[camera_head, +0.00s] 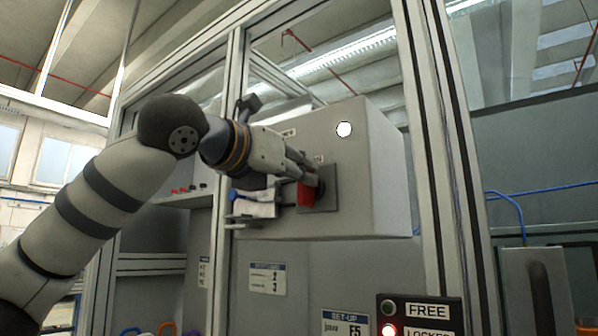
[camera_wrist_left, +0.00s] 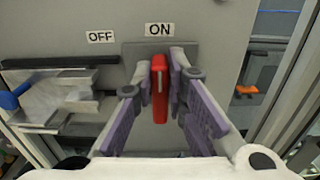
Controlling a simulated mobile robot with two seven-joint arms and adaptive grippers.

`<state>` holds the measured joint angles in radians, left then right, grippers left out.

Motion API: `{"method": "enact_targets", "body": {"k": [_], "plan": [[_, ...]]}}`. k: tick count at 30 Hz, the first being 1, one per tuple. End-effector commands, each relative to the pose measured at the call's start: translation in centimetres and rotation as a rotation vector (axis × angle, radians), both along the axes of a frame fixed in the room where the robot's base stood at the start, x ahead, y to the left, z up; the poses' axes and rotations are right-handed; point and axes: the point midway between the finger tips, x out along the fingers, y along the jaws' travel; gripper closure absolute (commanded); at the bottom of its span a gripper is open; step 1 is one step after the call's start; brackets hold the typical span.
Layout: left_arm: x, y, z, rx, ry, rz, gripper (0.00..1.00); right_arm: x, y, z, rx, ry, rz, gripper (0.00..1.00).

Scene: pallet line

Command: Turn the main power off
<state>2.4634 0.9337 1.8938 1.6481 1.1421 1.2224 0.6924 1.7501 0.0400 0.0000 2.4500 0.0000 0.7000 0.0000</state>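The main power switch is a red handle (camera_head: 306,196) on a dark square plate (camera_head: 328,188), on the front of a grey box (camera_head: 380,165). In the left wrist view the red handle (camera_wrist_left: 160,92) stands nearly upright below the ON label (camera_wrist_left: 159,30). The OFF label (camera_wrist_left: 100,37) is to its left. My left gripper (camera_head: 308,174) is at the handle, with one finger close along each side; in the wrist view the fingers (camera_wrist_left: 160,75) look closed on it. The fingers hide parts of the plate. My right gripper is not in view.
A round white light (camera_head: 343,129) sits on the box front. Aluminium posts (camera_head: 432,150) frame the box. A panel with FREE and LOCKED labels (camera_head: 418,315) and a lit red lamp is below right. A blue-ended metal fixture (camera_wrist_left: 60,100) is left of the plate.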

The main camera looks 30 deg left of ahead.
Motion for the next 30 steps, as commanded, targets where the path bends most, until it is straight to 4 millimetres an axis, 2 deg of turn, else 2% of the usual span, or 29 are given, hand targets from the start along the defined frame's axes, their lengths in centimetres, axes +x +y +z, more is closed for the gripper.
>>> {"method": "enact_targets", "body": {"k": [8, 14, 30], "plan": [[0.0, 0.1, 0.0, -0.014, 0.001, 0.001, 1.00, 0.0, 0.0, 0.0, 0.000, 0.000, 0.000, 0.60], [0.0, 0.3, 0.0, -0.092, 0.008, 0.002, 1.00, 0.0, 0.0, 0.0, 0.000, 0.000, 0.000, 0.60], [0.0, 1.2, -0.3, -0.570, 0.045, 0.001, 1.00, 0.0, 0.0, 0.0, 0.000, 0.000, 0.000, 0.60]]}}
